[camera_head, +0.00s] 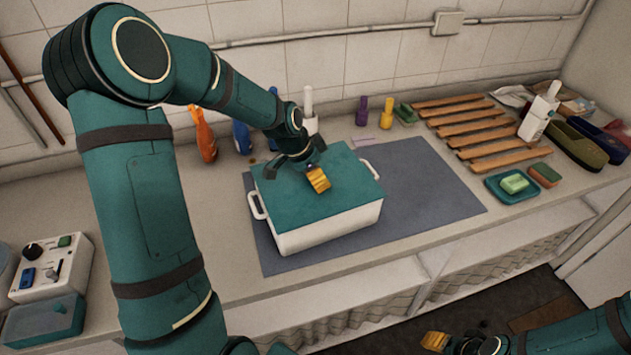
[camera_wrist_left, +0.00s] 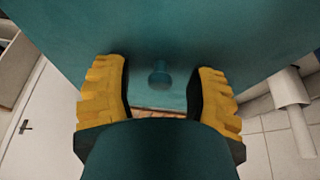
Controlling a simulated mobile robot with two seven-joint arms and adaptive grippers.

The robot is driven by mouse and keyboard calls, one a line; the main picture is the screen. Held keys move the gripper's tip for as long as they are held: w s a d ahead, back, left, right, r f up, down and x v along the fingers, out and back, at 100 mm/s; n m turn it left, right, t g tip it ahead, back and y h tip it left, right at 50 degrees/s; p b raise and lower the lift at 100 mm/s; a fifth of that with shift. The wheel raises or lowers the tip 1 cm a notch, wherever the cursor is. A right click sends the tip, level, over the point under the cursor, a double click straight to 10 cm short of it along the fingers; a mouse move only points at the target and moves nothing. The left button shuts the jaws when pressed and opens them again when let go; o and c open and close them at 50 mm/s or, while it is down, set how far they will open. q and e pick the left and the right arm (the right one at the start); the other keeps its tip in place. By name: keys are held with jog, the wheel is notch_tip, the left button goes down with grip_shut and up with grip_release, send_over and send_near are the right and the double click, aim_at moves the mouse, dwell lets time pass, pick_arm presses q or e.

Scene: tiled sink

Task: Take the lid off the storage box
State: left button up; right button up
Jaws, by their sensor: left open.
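The white storage box (camera_head: 335,226) stands on a grey mat, with a white handle at each end. Its flat teal lid (camera_head: 345,200) sits on top and fills much of the left wrist view (camera_wrist_left: 160,30). A small teal knob (camera_wrist_left: 160,75) stands on the lid. My left gripper (camera_head: 318,179) is over the lid, with yellow fingertips. In the left wrist view it is open (camera_wrist_left: 160,98), one finger on each side of the knob and apart from it. My right gripper (camera_head: 437,341) is low at the bottom right, away from the box; its opening is unclear.
Bare grey mat (camera_head: 430,195) lies right of the box. Orange (camera_head: 203,135) and blue (camera_head: 242,138) bottles stand behind it by the wall. A wooden rack (camera_head: 480,130) and a teal soap dish (camera_head: 512,187) lie at right. A control box (camera_head: 50,270) is at left.

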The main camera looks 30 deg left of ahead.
pick_arm(q)
grip_shut()
dwell(0.3)
